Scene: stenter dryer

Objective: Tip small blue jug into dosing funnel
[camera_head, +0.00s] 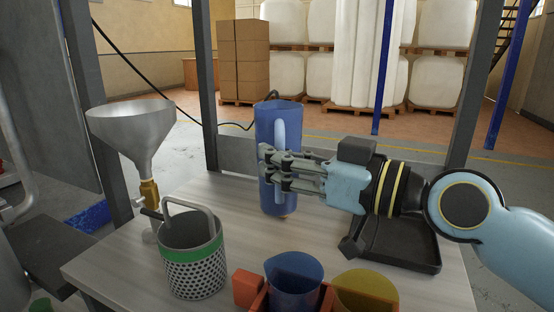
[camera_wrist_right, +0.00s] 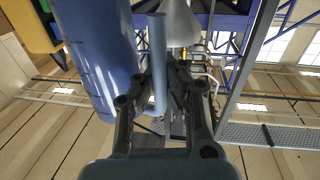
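A tall blue jug (camera_head: 265,130) with a light blue handle stands upright near the middle of the table in the head view. My right gripper (camera_head: 268,170) is at the jug's handle side, its fingers closed about the handle. The wrist view shows the jug (camera_wrist_right: 97,55) at left and the handle between the fingertips of my right gripper (camera_wrist_right: 161,75). I cannot tell whether the jug's base touches the table. The grey metal dosing funnel (camera_head: 133,128) is at the left, above a brass valve, apart from the jug. My left gripper is not in view.
A perforated basket (camera_head: 194,268) with a green band stands between funnel and jug, towards the front. A blue cup (camera_head: 293,285) and a yellow cup (camera_head: 366,290) sit at the front edge. A black tray (camera_head: 400,245) lies below my right wrist. Dark posts flank the table (camera_head: 120,270).

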